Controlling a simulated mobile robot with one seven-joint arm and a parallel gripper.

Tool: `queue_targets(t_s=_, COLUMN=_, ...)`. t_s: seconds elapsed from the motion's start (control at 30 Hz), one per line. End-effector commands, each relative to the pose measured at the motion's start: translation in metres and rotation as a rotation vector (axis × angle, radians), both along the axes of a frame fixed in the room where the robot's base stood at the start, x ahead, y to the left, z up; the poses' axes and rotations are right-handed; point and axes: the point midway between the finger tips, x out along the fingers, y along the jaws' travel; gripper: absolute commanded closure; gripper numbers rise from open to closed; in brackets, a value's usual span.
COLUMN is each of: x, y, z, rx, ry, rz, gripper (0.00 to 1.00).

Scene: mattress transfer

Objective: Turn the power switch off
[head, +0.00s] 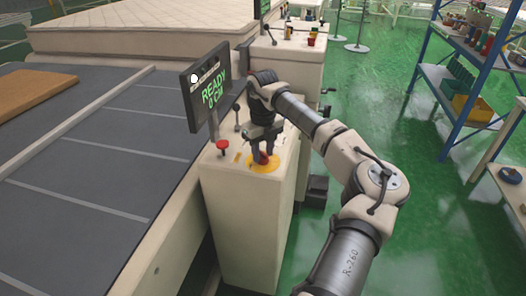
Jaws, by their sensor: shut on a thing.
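The power switch, a red knob (263,158) on a round yellow plate (262,168), sits on top of the cream control cabinet (240,215). My gripper (261,152) points down over it from above and is shut on the knob. The fingers hide part of the knob, so its exact turn position cannot be told. A display screen (209,85) on a post at the cabinet's left reads "READY" and "0 CM" in green.
Another red button (222,145) and a small lever stand left of the switch. A grey conveyor bed (90,150) runs along the left, with a mattress (150,28) behind. A second cabinet (290,60) stands behind.

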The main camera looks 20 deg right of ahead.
Motion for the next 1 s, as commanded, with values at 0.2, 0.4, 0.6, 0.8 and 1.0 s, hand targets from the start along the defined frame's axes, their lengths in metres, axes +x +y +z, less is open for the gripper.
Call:
queue_targets(t_s=0.2, x=0.0004, y=0.0000, z=-0.0006, rx=-0.001, ry=-0.001, rz=0.161, gripper=0.88)
queue_targets(t_s=0.4, x=0.0003, y=0.0000, z=0.0000, rx=-0.001, ry=-0.002, rz=0.350, gripper=0.88)
queue_targets(t_s=0.6, x=0.0005, y=0.0000, z=0.0004, rx=-0.001, ry=-0.002, rz=0.541, gripper=0.88)
queue_targets(t_s=0.8, x=0.0006, y=0.0002, z=0.0008, rx=-0.001, ry=-0.003, rz=0.731, gripper=0.88)
queue_targets(t_s=1.0, x=0.0005, y=0.0001, z=0.0011, rx=-0.001, ry=-0.002, rz=0.921, gripper=0.88)
